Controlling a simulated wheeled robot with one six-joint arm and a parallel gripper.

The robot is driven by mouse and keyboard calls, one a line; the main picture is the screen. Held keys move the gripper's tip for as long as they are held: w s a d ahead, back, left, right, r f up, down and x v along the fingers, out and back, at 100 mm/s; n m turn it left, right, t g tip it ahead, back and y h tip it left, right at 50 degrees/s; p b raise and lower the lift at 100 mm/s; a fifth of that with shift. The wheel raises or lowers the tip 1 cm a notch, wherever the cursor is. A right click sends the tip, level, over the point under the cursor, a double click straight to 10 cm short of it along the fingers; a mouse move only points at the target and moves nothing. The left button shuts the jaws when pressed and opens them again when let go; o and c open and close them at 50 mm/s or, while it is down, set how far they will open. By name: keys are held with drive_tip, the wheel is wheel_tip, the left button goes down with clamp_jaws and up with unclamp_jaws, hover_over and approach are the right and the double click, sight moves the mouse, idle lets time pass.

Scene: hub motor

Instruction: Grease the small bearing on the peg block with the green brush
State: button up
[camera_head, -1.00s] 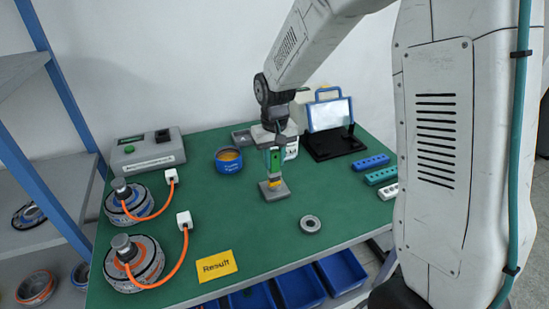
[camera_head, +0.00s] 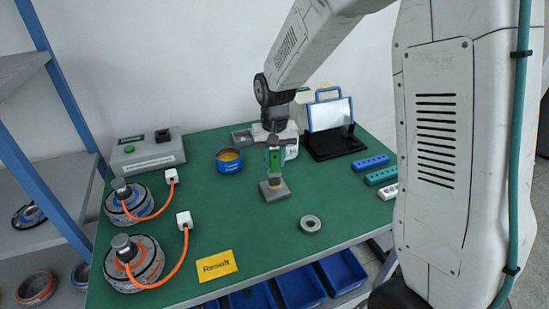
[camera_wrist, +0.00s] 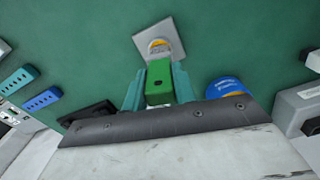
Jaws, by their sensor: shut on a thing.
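The green brush (camera_head: 275,160) is upright in my gripper (camera_head: 274,153), which is shut on its handle. In the wrist view, the brush (camera_wrist: 159,82) sits between the teal fingers (camera_wrist: 159,90) of my gripper. The grey peg block (camera_head: 284,193) stands on the green table directly under the brush; its square plate shows in the wrist view (camera_wrist: 175,30). A yellow part shows at the peg, just past the brush end. The small bearing cannot be told apart clearly there, nor can contact with the bristles.
A blue tin (camera_head: 229,166) with orange-brown contents stands left of the block. A loose grey ring (camera_head: 310,224) lies in front to the right. Two hub motors (camera_head: 134,262) with orange cables and a yellow Result card (camera_head: 216,265) are at left. A tablet stand (camera_head: 330,120) is behind.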

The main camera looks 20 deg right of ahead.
drive_tip(key=shift+m, duration=0.9)
drive_tip(key=shift+r, duration=2.5)
